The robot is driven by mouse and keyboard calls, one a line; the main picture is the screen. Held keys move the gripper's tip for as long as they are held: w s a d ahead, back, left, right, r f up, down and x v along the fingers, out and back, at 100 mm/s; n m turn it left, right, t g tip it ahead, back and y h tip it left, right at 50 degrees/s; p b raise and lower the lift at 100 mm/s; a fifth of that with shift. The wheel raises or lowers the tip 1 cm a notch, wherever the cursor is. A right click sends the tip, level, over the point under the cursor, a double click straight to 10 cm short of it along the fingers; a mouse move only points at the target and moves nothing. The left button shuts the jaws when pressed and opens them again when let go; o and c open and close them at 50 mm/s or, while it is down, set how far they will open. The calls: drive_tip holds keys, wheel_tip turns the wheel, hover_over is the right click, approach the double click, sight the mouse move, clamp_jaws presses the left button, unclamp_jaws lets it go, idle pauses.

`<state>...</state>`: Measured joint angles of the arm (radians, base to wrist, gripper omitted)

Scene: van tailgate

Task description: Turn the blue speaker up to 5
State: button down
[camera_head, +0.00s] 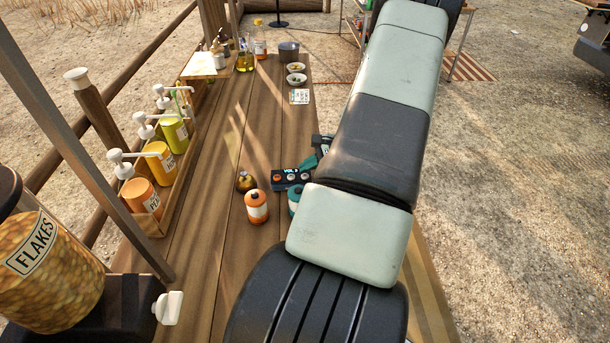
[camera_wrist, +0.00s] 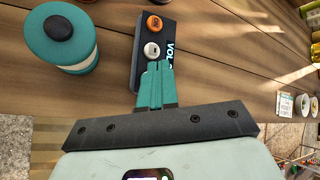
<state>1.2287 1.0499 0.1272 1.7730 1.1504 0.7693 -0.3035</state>
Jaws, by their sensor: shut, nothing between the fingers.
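A dark blue box (camera_head: 290,180) marked "VOL" lies on the wooden counter and carries round knobs. In the wrist view the box (camera_wrist: 141,70) shows an orange knob (camera_wrist: 155,23) and a white knob (camera_wrist: 152,50). The knob settings are too small to read. My gripper (camera_head: 305,164) is shut and empty, its teal fingertips (camera_wrist: 158,66) over the box just beside the white knob. They hide part of the box; I cannot tell whether they touch it. A teal cylinder with a dark top (camera_wrist: 62,40) stands left of the box in the wrist view, and is partly hidden behind my arm in the head view (camera_head: 294,200).
An orange bottle (camera_head: 256,206) and a small brown-gold item (camera_head: 246,182) stand near the box. Pump bottles (camera_head: 160,162) stand in a wooden rack on the left. Bowls (camera_head: 296,79), a card (camera_head: 299,96) and a pot (camera_head: 288,51) are farther back. The middle counter is clear.

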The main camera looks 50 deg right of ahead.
drive_tip(key=shift+r, duration=2.5)
idle(0.7)
drive_tip(key=shift+r, duration=1.9)
drive_tip(key=shift+f, duration=4.4)
drive_tip(key=shift+f, duration=0.45)
